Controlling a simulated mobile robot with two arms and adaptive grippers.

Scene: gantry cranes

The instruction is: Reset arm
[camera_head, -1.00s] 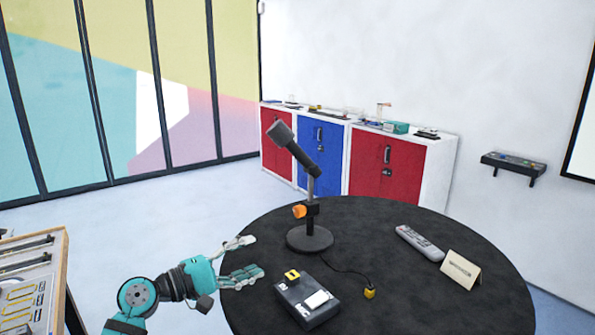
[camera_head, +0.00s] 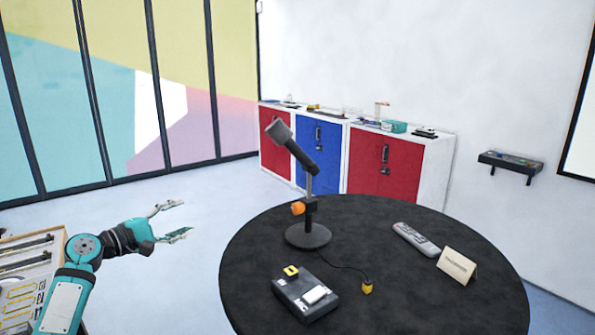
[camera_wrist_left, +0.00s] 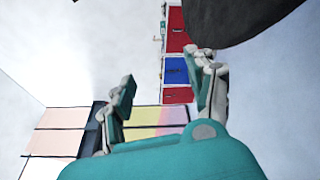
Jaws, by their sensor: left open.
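My left gripper (camera_head: 180,222) is open and empty in the head view. It is held in the air to the left of the round black table, clear of its edge. In the left wrist view its two fingers (camera_wrist_left: 165,92) stand apart with nothing between them. My left arm comes in from the lower left. My right gripper is in neither view.
A rack (camera_head: 30,245) stands at the left behind my arm. Cabinets (camera_head: 320,150) line the wall.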

